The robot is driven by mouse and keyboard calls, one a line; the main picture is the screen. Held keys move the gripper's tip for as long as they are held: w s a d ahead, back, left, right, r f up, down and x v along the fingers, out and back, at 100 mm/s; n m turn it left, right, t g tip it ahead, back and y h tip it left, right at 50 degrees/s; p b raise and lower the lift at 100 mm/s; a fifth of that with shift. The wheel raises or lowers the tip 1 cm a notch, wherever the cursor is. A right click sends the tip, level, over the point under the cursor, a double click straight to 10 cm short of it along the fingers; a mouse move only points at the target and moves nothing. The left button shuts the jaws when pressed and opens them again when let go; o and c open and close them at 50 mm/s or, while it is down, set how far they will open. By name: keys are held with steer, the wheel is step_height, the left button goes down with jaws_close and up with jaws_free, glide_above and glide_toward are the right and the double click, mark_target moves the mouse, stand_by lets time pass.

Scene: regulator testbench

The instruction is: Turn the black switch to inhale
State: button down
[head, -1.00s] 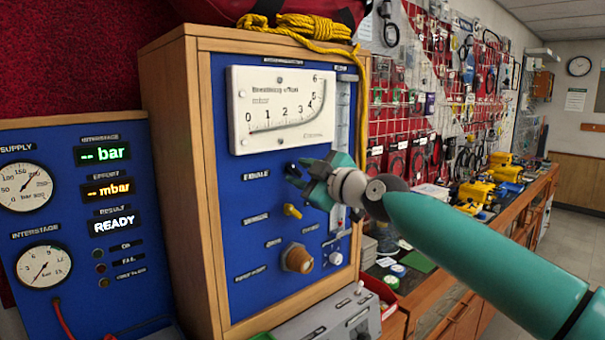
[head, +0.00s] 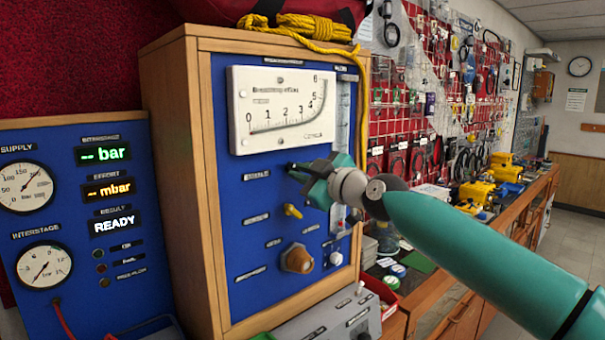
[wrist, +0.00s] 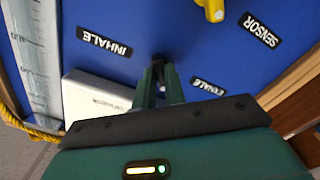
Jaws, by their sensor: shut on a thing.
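The black switch (wrist: 158,62) sits on the blue panel between the INHALE label (wrist: 104,41) and a label reading roughly EXHALE (wrist: 208,86) in the wrist view. My gripper (wrist: 158,78) is shut on the black switch, its two green fingers close together and pointing at the panel. In the head view my gripper (head: 294,174) is at the panel below the white gauge, and its fingers hide most of the switch. I cannot tell exactly which way the switch points.
The white gauge (head: 283,110) is above. A clear flow tube (head: 344,110) runs along the panel's right side.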

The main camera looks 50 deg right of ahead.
steer(key=shift+a+f+m, duration=0.1)
steer(key=shift+f+m, duration=0.05)
steer(key=shift+m, duration=8.05)
steer(key=c, duration=1.5)
jaws_free()
steer(key=shift+o, duration=0.2)
steer(key=shift+s, duration=0.15)
steer(key=s+a, duration=0.1)
steer(key=s, duration=1.2)
steer(key=shift+s+a, duration=0.25)
steer(key=shift+a, duration=0.05)
